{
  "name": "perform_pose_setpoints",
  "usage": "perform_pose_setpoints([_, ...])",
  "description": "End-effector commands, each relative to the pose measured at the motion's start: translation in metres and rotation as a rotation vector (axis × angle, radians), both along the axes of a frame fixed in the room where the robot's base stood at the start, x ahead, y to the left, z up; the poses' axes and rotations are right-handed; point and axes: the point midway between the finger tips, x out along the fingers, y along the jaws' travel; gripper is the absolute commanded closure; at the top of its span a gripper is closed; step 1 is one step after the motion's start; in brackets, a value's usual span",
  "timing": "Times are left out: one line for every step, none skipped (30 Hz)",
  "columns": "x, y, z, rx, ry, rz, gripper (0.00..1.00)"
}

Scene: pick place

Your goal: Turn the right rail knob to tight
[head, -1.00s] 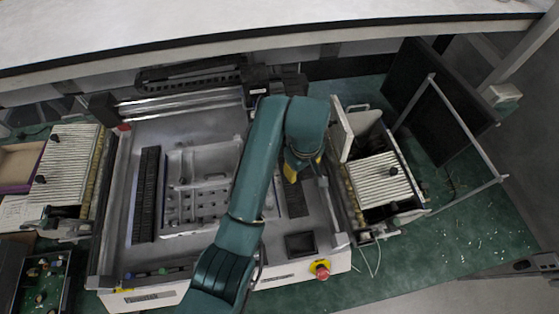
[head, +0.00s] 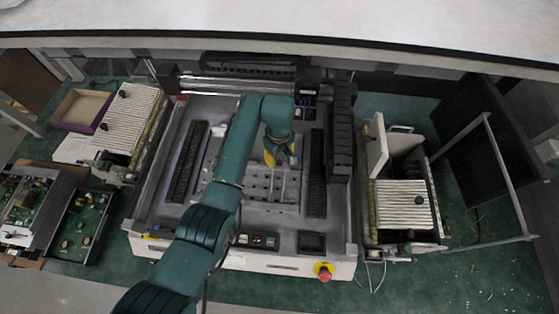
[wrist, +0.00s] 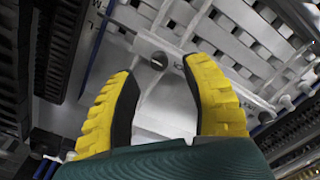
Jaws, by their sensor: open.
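My gripper (wrist: 165,85) is open, with its two yellow, dark-padded fingers spread apart and nothing between the pads. In the head view my gripper (head: 274,155) hangs over the upper part of the pale grey fixture (head: 282,205) inside the machine. In the wrist view a small dark round knob (wrist: 159,60) with a slot sits on a pale rail (wrist: 150,42). It lies ahead of the fingertips, between their lines and apart from both. I cannot tell from the views whether this is the right rail knob. The knob is hidden by my arm or too small in the head view.
A black strip (head: 318,178) and a tall dark beam (head: 341,135) stand right of the fixture. Another black strip (head: 187,162) lies left. A red stop button (head: 324,273) is on the front edge. White ribbed modules (head: 404,207) stand outside the machine.

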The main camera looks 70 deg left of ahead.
Motion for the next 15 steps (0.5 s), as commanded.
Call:
perform_pose_setpoints([0.000,-0.001,-0.010,-0.002,0.002,0.000,0.51])
perform_pose_setpoints([0.000,0.000,-0.016,-0.001,0.001,0.000,0.51])
perform_pose_setpoints([0.000,0.000,-0.022,-0.001,0.001,0.000,0.51])
perform_pose_setpoints([0.000,0.000,-0.026,0.000,0.000,0.000,0.51])
perform_pose_setpoints([0.000,0.000,-0.028,0.000,0.000,0.000,0.51])
perform_pose_setpoints([0.000,0.000,-0.032,0.000,-0.001,0.000,0.51])
perform_pose_setpoints([0.000,0.000,-0.034,0.001,-0.001,0.000,0.51])
perform_pose_setpoints([0.000,0.000,-0.035,0.001,-0.001,0.000,0.51])
perform_pose_setpoints([0.000,0.000,-0.036,0.001,-0.001,0.000,0.51])
perform_pose_setpoints([0.000,0.000,-0.036,0.001,-0.001,0.000,0.51])
perform_pose_setpoints([0.000,0.000,-0.036,0.001,-0.001,0.000,0.51])
perform_pose_setpoints([0.000,0.000,-0.036,0.001,-0.001,0.000,0.51])
perform_pose_setpoints([0.000,0.000,-0.036,0.001,-0.001,0.000,0.51])
perform_pose_setpoints([0.000,0.000,-0.036,0.001,-0.001,0.000,0.51])
perform_pose_setpoints([0.000,0.000,-0.036,0.001,-0.001,0.000,0.51])
